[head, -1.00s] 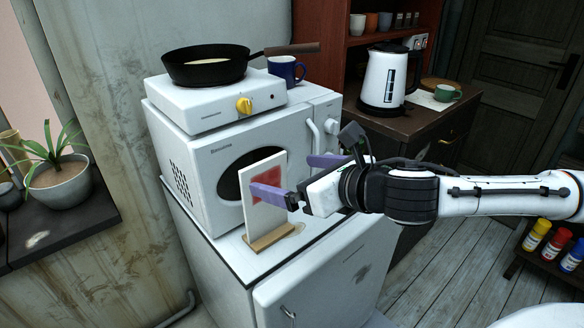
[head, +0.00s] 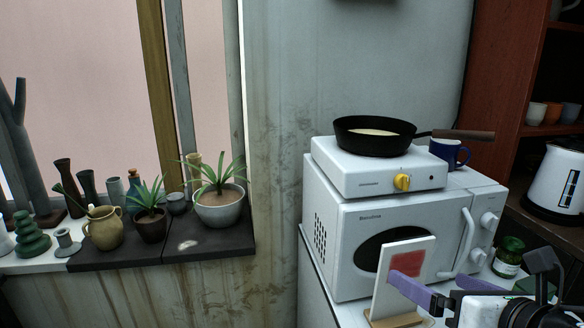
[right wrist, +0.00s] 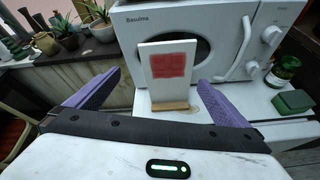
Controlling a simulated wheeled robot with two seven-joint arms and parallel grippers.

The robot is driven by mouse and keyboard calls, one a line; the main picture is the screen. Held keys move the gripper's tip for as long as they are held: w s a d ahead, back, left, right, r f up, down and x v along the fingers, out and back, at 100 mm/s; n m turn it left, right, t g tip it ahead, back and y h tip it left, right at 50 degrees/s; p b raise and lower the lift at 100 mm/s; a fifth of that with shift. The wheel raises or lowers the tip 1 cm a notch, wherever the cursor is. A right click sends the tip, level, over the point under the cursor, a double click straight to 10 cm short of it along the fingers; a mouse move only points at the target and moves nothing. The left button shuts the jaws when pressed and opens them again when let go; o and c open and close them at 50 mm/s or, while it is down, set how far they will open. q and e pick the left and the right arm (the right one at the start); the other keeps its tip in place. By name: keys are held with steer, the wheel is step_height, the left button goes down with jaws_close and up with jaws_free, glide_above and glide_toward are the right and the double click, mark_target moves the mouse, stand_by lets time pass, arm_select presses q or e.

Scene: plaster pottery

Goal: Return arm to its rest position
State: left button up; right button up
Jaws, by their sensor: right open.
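My right gripper (head: 428,283) is at the lower right of the head view, its purple fingers apart. In the right wrist view the right gripper (right wrist: 159,80) is wide open and empty. A white board with a red square (head: 403,275) stands upright in a wooden base (head: 398,319) before the microwave. In the right wrist view the board (right wrist: 168,88) shows between the fingers, with a gap on each side. In the head view one finger overlaps the board's face. My left gripper is not in view.
The white microwave (head: 372,221) carries a hotplate (head: 345,177) with a black pan (head: 360,143) and a blue mug (head: 461,152). A green-lidded jar (head: 509,262) and a green block (right wrist: 293,102) stand to the right. A kettle (head: 556,180) is at the far right. Plants and pottery line the left sill.

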steer(key=s+a+f+m+g+h, duration=0.15)
steer(key=s+f+m, duration=0.25)
steer(key=f+m, duration=0.5)
steer(key=s+a+f+m+g+y, duration=0.1)
steer(key=s+a+f+m+g, duration=0.2)
steer(key=s+f+m, duration=0.5)
steer(key=s+f+m+g+h, duration=0.1)
steer(key=s+f+m+g, duration=0.25)
steer(key=s+m, duration=0.35)
steer(key=s+f+m+g, duration=0.2)
steer(key=s+f+m, duration=0.3)
steer(key=m, duration=0.4)
steer(key=w+a+f+t+y, duration=0.1)
steer(key=w+a+f+t, duration=0.1)
steer(key=f, duration=0.4)
steer(key=w+a+f+t+y, duration=0.1)
steer(key=w+a+f+t, duration=0.2)
steer(key=f, duration=0.3)
steer(key=shift+a, duration=0.35)
